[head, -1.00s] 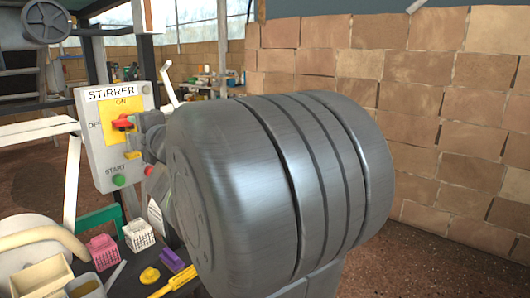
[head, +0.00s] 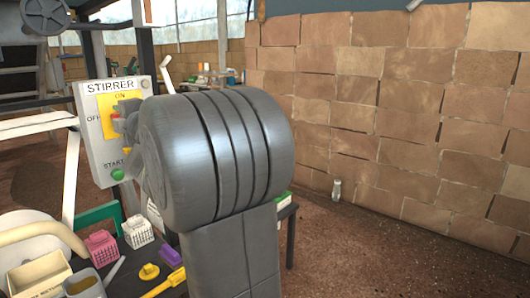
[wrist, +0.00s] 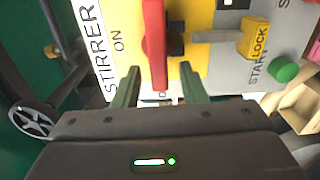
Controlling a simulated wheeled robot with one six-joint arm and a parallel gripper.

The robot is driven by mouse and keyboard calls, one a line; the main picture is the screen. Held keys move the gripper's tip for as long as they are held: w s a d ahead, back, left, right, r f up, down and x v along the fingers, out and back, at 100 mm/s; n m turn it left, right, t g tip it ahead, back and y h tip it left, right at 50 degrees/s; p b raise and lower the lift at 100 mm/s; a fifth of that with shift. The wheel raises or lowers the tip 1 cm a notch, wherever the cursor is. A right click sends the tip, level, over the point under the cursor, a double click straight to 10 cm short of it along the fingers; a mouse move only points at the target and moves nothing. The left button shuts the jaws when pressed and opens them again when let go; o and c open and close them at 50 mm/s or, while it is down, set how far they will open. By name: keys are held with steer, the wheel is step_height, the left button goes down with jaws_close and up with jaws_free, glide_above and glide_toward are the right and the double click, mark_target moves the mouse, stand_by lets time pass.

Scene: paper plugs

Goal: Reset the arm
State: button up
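The stirrer panel (head: 90,141) is a light grey box with a yellow plate, a red switch handle, a yellow lock tag and a green start button (head: 118,175). My arm hides its right side in the head view. In the wrist view the red handle (wrist: 155,42) lies along the OFF direction, across from ON. My gripper (wrist: 160,72) is open, its two green fingers apart. The handle's lower end shows between them; I cannot tell whether they touch it. The yellow lock tag (wrist: 255,38) and green button (wrist: 286,71) are to the right.
A bench below the panel holds a pink basket (head: 102,247), a white basket (head: 138,231), a cream tray (head: 40,273) and yellow and purple pieces. A brick wall (head: 400,110) stands at the right, with a small bottle (head: 336,190) at its foot. Floor there is clear.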

steer(key=m+p, duration=0.1)
steer(key=r+m+p, duration=0.1)
steer(key=m+p, duration=0.1)
steer(key=shift+w+a, duration=0.15)
steer(key=shift+w, duration=0.05)
steer(key=shift+w+f+m, duration=0.1)
steer(key=shift+m, duration=0.2)
